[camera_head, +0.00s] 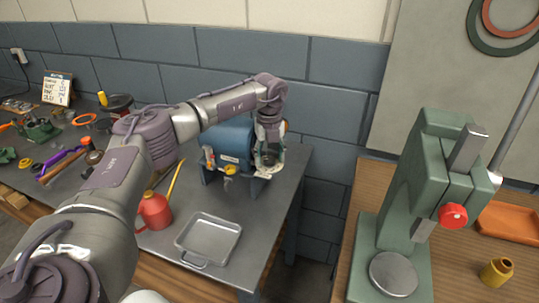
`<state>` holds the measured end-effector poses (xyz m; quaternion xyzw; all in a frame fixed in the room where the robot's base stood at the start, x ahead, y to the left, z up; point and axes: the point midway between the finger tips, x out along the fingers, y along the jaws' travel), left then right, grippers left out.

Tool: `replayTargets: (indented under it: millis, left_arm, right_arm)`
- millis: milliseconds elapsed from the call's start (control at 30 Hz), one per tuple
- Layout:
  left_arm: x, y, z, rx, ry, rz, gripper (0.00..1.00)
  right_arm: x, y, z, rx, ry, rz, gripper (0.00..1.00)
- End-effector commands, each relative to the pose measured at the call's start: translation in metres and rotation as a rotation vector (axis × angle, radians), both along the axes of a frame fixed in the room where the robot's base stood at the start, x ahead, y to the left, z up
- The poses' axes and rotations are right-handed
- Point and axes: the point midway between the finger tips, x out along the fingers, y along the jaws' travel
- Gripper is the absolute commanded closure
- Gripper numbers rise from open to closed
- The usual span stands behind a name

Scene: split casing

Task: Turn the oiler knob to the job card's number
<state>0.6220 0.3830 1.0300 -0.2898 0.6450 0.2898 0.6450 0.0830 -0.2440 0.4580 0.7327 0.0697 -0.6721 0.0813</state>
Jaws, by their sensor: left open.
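The job card (57,88) stands at the far left against the wall, with several lines of writing too small to read. A blue casing (232,140) sits on the dark bench, with a small yellow fitting (230,170) low on its front. My left gripper (268,160) points down at the casing's right end, its fingers open around or just in front of that end. The oiler knob cannot be made out; the gripper and my arm may cover it. I cannot tell whether the fingers touch anything. My right gripper is not in view.
A red oil can (155,210) with a long yellow spout and an empty metal tray (208,241) are in front of the casing. Tools and parts clutter the bench's left. A green press (432,190) stands on a wooden table to the right, across a gap.

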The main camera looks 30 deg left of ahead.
Motion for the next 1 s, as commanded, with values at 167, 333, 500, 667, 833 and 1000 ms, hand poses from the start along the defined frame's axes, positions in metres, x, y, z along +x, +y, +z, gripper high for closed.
replayTargets:
  millis: [167, 333, 500, 667, 833, 1000]
  left_arm:
    - [0.000, 0.000, -0.001, 0.000, 0.000, 0.000, 0.40]
    - [0.000, 0.000, -0.001, 0.000, 0.000, 0.000, 0.62]
    - [0.000, 0.000, 0.000, 0.000, 0.000, 0.000, 0.90]
    - [0.000, 0.000, 0.000, 0.000, 0.000, -0.014, 1.00]
    - [0.000, 0.000, -0.001, 0.001, 0.001, -0.162, 1.00]
    - [0.000, 0.000, 0.000, 0.000, 0.000, -0.271, 1.00]
  right_arm:
    - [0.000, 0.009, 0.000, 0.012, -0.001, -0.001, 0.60]
    - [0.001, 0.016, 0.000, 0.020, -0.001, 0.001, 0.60]
    - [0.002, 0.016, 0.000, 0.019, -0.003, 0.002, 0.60]
    - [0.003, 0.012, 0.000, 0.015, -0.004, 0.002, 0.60]
    - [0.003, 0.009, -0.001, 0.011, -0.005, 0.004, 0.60]
    - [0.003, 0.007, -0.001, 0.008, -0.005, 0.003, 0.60]
